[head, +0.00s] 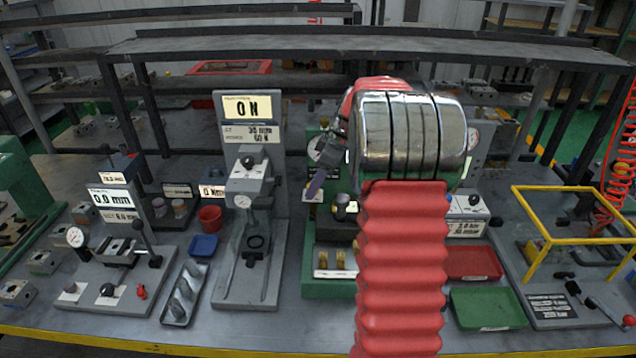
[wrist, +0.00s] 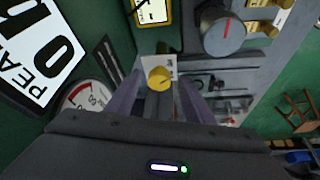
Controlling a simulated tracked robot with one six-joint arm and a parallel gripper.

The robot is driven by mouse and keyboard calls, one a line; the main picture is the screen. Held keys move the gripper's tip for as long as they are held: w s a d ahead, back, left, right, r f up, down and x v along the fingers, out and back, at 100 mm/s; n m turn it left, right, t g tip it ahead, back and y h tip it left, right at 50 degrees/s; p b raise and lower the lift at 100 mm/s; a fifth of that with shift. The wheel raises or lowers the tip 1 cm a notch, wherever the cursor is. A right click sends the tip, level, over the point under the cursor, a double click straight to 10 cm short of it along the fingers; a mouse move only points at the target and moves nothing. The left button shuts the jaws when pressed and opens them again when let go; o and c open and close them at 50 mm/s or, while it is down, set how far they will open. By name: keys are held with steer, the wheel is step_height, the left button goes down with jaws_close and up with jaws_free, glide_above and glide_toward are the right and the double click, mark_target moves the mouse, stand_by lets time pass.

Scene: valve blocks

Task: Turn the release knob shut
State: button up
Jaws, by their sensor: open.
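A small yellow knob (wrist: 159,77) with a dark mark sits on a pale plate in the wrist view, between and beyond my fingertips. I take it to be the release knob, but no label on it is readable. My gripper (wrist: 160,92) is open, with one purple-grey finger on each side of the knob's line. I see no contact, and the gap in depth is hard to judge. In the head view my gripper (head: 318,182) shows only partly, in front of the green stand (head: 325,270); my arm hides much of that stand.
A larger grey knob (wrist: 222,32) with a red line is at upper right in the wrist view. A dial gauge (wrist: 88,98) and a PEAK display (wrist: 36,50) lie at left. In the head view, a grey press stand (head: 249,255) is left of the green stand; red and green trays (head: 487,307) are right.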

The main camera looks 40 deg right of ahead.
steer(key=shift+r, duration=0.1)
steer(key=v, duration=1.3)
steer(key=shift+s+r, duration=0.2)
